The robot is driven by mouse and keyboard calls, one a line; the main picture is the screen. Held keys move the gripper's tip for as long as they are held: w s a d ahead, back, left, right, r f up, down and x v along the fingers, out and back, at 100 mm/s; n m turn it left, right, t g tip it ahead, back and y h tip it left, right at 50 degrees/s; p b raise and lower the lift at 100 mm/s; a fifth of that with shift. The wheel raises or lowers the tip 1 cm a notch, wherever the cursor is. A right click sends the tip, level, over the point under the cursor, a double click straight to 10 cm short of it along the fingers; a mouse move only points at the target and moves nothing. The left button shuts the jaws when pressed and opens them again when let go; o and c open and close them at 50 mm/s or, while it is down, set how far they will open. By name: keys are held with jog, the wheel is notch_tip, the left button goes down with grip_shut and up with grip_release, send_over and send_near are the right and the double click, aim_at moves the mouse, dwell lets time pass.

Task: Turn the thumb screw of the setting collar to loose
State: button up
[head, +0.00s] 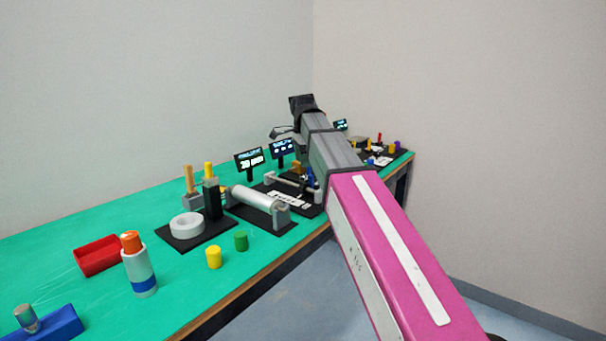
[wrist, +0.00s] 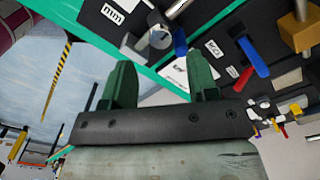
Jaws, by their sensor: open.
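My gripper (wrist: 161,78) is open in the wrist view, with two green fingers apart and nothing between them. Beyond the fingertips is a small grey metal collar-like piece (wrist: 158,39) on a rod, with a blue part (wrist: 180,42) beside it. The blue part may be the thumb screw of the setting collar; I cannot tell for sure. The fingers appear apart from both. In the head view my arm hides part of this station, and a small blue part (head: 310,178) shows beside the arm. The fingers are not clear in that view.
A red-and-blue lever (wrist: 254,60) and a yellow block (wrist: 299,32) stand at right in the wrist view. In the head view the green bench (head: 60,235) holds a roller (head: 258,204), a white ring (head: 187,225), a bottle (head: 139,268) and a red tray (head: 98,256).

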aim_at(303, 175)
jog(key=shift+f, duration=2.7)
jog(key=c, duration=0.9)
